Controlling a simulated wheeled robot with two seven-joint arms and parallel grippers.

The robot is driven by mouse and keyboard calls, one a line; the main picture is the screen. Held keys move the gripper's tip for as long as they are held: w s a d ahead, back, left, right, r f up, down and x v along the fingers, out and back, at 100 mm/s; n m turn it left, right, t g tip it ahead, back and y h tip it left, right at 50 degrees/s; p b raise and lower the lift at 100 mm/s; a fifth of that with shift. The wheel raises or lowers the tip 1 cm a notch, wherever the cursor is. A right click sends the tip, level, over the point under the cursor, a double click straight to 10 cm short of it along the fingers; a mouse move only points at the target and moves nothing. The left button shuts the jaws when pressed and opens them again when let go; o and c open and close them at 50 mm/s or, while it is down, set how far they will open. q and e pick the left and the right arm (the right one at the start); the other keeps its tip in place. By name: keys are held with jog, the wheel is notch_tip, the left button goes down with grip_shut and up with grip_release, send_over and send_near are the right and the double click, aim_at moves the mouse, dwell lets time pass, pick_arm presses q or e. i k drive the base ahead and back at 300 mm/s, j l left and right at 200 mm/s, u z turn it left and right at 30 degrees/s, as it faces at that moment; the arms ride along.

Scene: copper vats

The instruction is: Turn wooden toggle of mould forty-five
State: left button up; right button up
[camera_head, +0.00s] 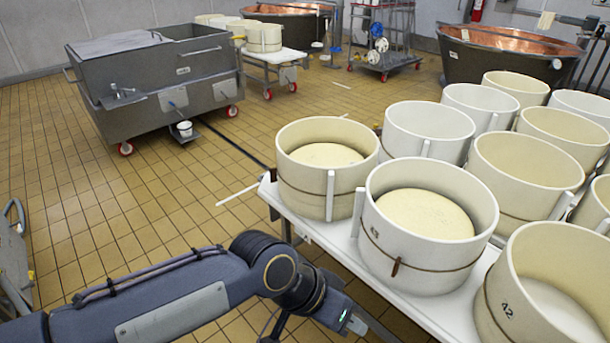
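White round moulds stand on a white table (335,240) at the right. The front middle mould (415,262) holds pale cheese and has a cord band; its small number looks like 43, but I cannot read it surely. A small brown wooden toggle (397,267) sits upright on that band. The mould to its left (300,185) also has a band and cheese; no number shows on it. I cannot pick out a number 45. My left gripper (356,325) is low, by the table's front edge, apart from the toggle; its fingers are mostly hidden. My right gripper is out of view.
A mould marked 42 (520,300) stands at the front right, with several more moulds behind. A grey steel vat on wheels (160,75) stands at the back left. Copper vats (500,50) stand at the back. The tiled floor (130,205) at left is mostly clear.

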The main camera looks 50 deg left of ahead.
aim_at(273, 173)
jog(key=j+z, duration=0.1)
jog(key=j, duration=0.85)
jog(key=k+j+z, duration=0.15)
jog(key=j, duration=0.8)
jog(key=j+z, duration=0.15)
jog(key=j, duration=0.3)
jog(key=k+j+z, duration=0.1)
jog(key=j, duration=0.35)
jog(key=k+j, duration=0.15)
jog(key=j, duration=0.3)
jog(key=k+j+z, duration=0.15)
jog(key=j, duration=0.3)
jog(key=k+j+z, duration=0.1)
jog(key=k+j, duration=0.25)
jog(key=j, duration=0.25)
jog(key=k+j+z, duration=0.1)
jog(key=k+j, duration=0.3)
jog(key=j, duration=0.15)
jog(key=k+j+z, duration=0.1)
jog(key=k+j, duration=0.3)
jog(key=j, duration=0.15)
